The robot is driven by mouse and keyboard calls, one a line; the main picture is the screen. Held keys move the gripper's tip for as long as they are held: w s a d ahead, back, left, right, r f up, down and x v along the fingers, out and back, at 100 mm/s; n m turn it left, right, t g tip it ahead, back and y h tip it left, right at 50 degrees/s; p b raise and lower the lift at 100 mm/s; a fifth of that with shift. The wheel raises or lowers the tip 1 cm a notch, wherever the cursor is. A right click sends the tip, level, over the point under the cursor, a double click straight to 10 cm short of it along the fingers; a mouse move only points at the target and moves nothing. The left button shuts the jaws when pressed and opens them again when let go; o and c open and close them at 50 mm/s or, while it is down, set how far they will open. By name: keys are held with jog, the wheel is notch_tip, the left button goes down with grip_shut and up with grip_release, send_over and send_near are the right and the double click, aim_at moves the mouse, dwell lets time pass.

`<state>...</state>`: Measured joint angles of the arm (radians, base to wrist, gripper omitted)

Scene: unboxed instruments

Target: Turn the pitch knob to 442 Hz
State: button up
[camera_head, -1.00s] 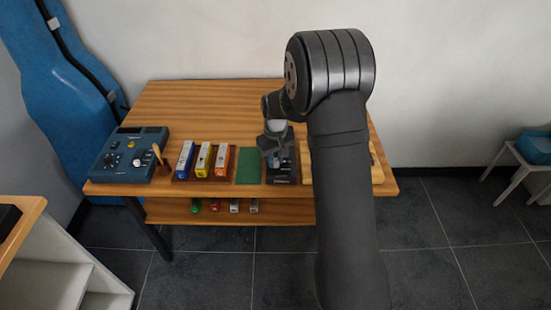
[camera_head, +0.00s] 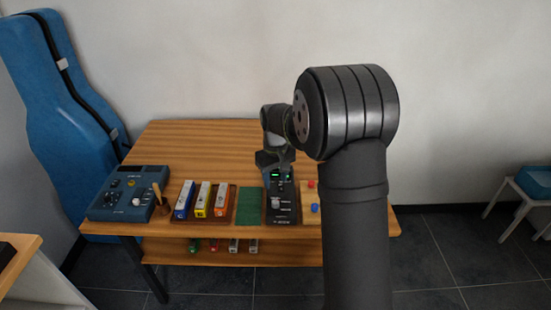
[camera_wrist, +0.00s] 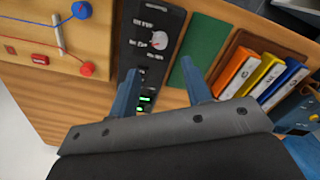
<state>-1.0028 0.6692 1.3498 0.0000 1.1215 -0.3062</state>
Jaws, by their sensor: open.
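A black device (camera_head: 280,198) with lit green indicators and a pale knob (camera_head: 276,203) lies near the table's front edge. In the wrist view, the pale round knob (camera_wrist: 160,41) sits on the black panel, with labels too small to read. A blue box (camera_head: 128,194) with several knobs stands at the table's left; I cannot tell from lettering which knob is pitch. My gripper (camera_wrist: 160,65) is open and empty, its fingers apart over the black device and short of the pale knob in the picture. In the head view, my gripper (camera_head: 272,160) is at the device's back end.
A green mat (camera_head: 249,207) and a tray of blue, yellow and orange boxes (camera_head: 202,200) lie left of the black device. A wooden board (camera_head: 310,204) with red and blue knobs is on its right. The table's back left (camera_head: 190,145) is clear.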

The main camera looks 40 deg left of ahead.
notch_tip(320, 180, up, 8)
send_over(275, 201)
jog(key=shift+d+r, duration=0.1)
jog(key=shift+d, duration=0.05)
dwell(0.6)
notch_tip(275, 201, down, 18)
jog(key=shift+r, duration=0.2)
dwell(0.3)
jog(key=shift+r, duration=0.15)
jog(key=shift+f, duration=0.2)
jog(key=m, duration=0.5)
jog(key=shift+r, duration=0.1)
jog(key=m, duration=0.6)
jog(key=shift+m, duration=0.4)
jog(key=shift+r, duration=1.45)
dwell(0.5)
